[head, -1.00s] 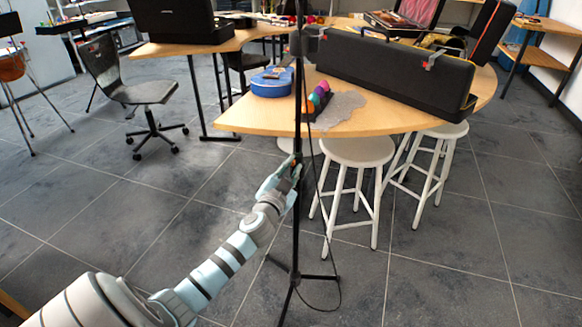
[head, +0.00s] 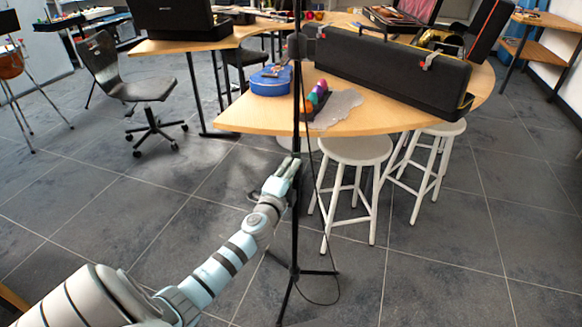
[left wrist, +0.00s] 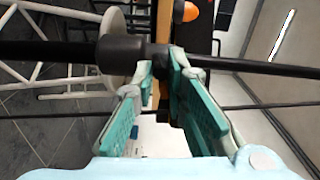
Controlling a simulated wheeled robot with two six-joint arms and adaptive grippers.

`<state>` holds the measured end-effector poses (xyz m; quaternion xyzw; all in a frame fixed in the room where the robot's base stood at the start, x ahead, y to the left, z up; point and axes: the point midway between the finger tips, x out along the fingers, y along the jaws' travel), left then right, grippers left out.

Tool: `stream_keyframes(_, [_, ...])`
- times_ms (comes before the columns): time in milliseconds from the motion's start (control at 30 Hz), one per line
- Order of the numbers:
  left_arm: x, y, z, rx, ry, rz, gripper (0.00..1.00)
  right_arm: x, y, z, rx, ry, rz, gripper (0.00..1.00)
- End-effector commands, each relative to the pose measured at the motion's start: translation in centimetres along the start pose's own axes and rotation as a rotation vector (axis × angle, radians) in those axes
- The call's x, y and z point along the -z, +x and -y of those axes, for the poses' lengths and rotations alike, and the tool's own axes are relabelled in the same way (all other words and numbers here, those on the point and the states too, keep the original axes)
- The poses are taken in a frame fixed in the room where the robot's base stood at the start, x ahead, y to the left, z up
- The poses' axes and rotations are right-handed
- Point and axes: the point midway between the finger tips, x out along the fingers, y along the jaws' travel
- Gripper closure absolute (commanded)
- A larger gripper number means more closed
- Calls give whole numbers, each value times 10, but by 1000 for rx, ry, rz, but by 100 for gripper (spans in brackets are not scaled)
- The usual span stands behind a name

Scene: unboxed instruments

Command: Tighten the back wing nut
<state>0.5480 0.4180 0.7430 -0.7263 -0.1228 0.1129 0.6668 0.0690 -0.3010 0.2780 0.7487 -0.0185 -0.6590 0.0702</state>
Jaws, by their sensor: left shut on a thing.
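A thin black stand pole (head: 296,222) rises upright on tripod legs in the middle of the head view. In the left wrist view the pole (left wrist: 250,66) runs across the picture, with a thick black collar (left wrist: 120,54) on it. My left gripper (head: 291,166) is at the pole, in front of the table edge. In the left wrist view its teal fingers (left wrist: 160,72) are closed on a small dark piece beside the collar, at the wing nut's place. The fingers mostly hide the wing nut. My right gripper is not in view.
A wooden table (head: 250,118) stands behind the pole with a blue guitar-like thing (head: 271,80) and a long black case (head: 395,70). White stools (head: 356,150) stand close to the right. A thin cable (head: 317,190) hangs beside the pole.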

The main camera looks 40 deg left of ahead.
Motion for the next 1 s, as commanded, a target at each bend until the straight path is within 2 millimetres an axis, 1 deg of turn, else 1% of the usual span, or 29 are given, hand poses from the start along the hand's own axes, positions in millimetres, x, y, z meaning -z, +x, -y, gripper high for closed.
stream_keyframes(300, [0, -1, -2, -5, 294, 1, 100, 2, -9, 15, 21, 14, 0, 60])
stream_keyframes(600, [-1, -1, -2, -5, 543, 0, 100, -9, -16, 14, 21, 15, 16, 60])
stream_keyframes(800, [-1, -1, -3, -6, 655, 1, 100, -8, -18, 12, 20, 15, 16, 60])
stream_keyframes(1000, [-1, -1, -3, -6, 715, 1, 100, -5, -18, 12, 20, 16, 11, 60])
